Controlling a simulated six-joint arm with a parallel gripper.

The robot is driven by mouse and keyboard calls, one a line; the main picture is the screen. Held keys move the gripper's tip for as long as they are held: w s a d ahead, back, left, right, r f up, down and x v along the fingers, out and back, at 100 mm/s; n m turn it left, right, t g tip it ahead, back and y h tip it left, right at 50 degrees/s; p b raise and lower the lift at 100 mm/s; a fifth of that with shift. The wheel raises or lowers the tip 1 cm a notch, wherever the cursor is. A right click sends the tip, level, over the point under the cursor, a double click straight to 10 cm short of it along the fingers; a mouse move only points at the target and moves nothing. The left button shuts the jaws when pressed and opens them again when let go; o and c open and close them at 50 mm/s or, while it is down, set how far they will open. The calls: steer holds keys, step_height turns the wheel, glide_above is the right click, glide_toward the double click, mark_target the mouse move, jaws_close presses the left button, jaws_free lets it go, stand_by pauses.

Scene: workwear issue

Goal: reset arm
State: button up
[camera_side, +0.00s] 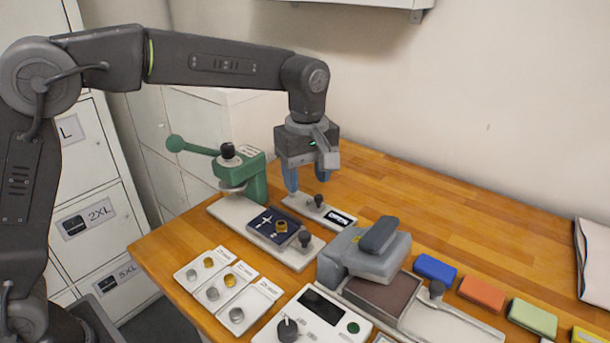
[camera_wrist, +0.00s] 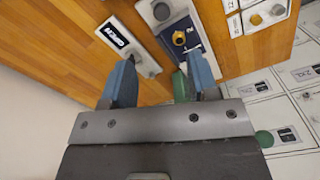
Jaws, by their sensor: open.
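My gripper (camera_side: 307,180) hangs pointing down from my outstretched arm, above the back of the wooden table. Its two blue fingers are apart with nothing held between them, and they also show in the wrist view (camera_wrist: 160,85). Below and beside the fingers is a narrow white plate with a dark knob and a black label (camera_side: 340,218), also in the wrist view (camera_wrist: 115,35). Whether the fingers touch the plate is unclear.
A green lever press (camera_side: 256,178) stands left of my gripper. A grey heat press (camera_side: 375,262), a white control box (camera_side: 312,318) and a tray of metal buttons (camera_side: 208,270) are nearer the front. Coloured blocks (camera_side: 482,294) line the right. The table's back right (camera_side: 450,210) is clear.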

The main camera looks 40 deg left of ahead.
steer(key=s+a+r+m+t, duration=0.25)
steer(key=s+a+m, duration=0.2)
steer(key=s, duration=0.35)
steer(key=s+a+r+m+t, duration=0.1)
steer(key=s+a+r+m, duration=0.3)
steer(key=s, duration=0.5)
steer(key=s+a+f+m+t, duration=0.2)
steer(key=s+f+m, duration=0.2)
steer(key=s, duration=0.3)
steer(key=shift+s+a+f+m, duration=0.2)
steer(key=shift+a+f+m, duration=0.15)
steer(key=shift+m, duration=0.2)
steer(key=shift+d, duration=0.1)
